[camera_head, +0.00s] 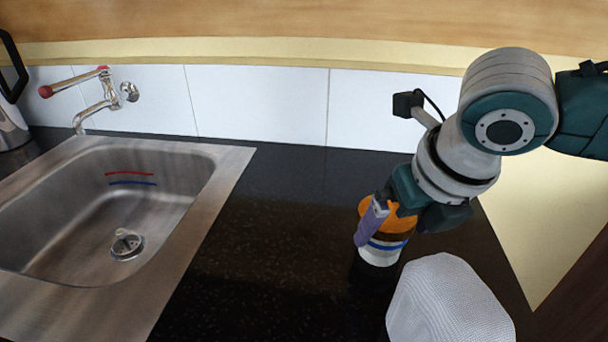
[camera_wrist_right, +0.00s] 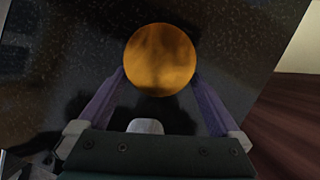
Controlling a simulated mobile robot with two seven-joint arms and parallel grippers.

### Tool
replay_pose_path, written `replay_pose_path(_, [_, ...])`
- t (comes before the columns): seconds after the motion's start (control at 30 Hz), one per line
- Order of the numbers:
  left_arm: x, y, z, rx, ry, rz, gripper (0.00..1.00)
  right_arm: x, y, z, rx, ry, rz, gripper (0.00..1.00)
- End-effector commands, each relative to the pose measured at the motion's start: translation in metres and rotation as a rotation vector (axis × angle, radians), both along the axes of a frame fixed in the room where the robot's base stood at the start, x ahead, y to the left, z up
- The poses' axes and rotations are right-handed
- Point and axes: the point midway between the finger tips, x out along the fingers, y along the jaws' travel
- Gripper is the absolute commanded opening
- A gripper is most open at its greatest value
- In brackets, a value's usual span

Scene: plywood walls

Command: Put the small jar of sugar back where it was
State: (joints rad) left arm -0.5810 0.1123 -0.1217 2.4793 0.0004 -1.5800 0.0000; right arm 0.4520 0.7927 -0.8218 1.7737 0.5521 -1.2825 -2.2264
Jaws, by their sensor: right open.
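The small jar (camera_head: 380,256) has an orange lid and a pale body with a blue band. It stands upright on the dark counter, right of the sink. In the right wrist view its round orange lid (camera_wrist_right: 160,55) shows from above. My right gripper (camera_head: 385,228) has come down over the jar, with one purple finger in front of it. In the right wrist view the fingers of my right gripper (camera_wrist_right: 160,76) are apart, one on each side of the lid. I cannot tell whether they touch the jar. The contents are hidden. My left gripper is not in view.
A white ribbed object (camera_head: 447,305) stands close to the jar at the front right. The steel sink (camera_head: 215,205) with a tap (camera_head: 95,100) is at the left. A kettle-like item (camera_head: 12,125) is at the far left. The counter (camera_head: 275,235) between sink and jar is clear.

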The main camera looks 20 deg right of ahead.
Motion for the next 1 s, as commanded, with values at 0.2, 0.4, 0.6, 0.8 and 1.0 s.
replay_pose_path(0.2, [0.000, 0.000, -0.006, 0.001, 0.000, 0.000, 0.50, 0.019, -0.001, -0.024, 0.001, -0.001, -0.002, 1.00])
replay_pose_path(0.4, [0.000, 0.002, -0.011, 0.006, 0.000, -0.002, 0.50, 0.026, -0.003, -0.040, 0.000, -0.002, 0.000, 1.00])
replay_pose_path(0.6, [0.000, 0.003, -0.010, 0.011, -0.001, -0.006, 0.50, 0.026, -0.003, -0.040, -0.002, -0.003, 0.001, 1.00])
replay_pose_path(0.8, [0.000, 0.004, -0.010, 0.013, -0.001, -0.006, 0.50, 0.026, -0.003, -0.040, -0.002, -0.003, 0.001, 0.80])
replay_pose_path(1.0, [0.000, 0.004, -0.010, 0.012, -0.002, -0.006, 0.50, 0.026, -0.003, -0.040, -0.001, -0.003, 0.001, 0.57])
